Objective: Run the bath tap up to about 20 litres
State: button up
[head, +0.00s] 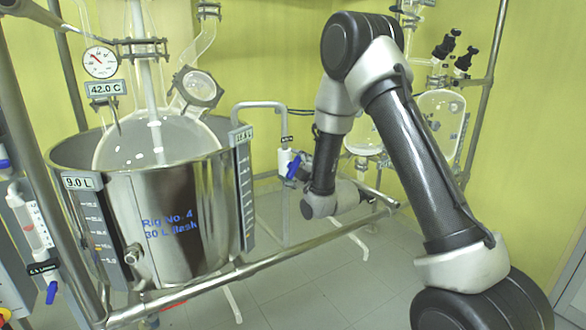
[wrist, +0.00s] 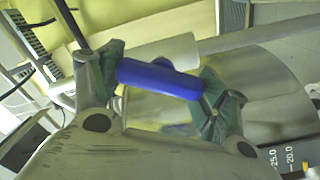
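The steel bath (head: 170,215) stands at left in the head view, around a glass flask (head: 150,150). A label (head: 78,183) on its left gauge reads 9.0 L. The label (head: 243,134) on its right gauge is too small to read surely. The tap (head: 285,160) is on a bent pipe right of the bath, with a blue handle (head: 293,168) tilted. In the wrist view the blue handle (wrist: 160,78) lies between the fingertips of my gripper (wrist: 162,82), which appear to meet both its ends. My arm partly hides the gripper in the head view.
A steel rail (head: 270,262) runs in front of the bath and tap. A dial (head: 100,62) and a 42.0 C display (head: 105,88) hang above the bath. Glassware (head: 440,112) stands behind my arm. Another blue-handled valve (head: 51,292) is at far left.

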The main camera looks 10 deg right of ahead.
jog(key=o, duration=0.4)
jog(key=shift+s, duration=0.1)
jog(key=v, duration=0.7)
jog(key=shift+s, duration=0.15)
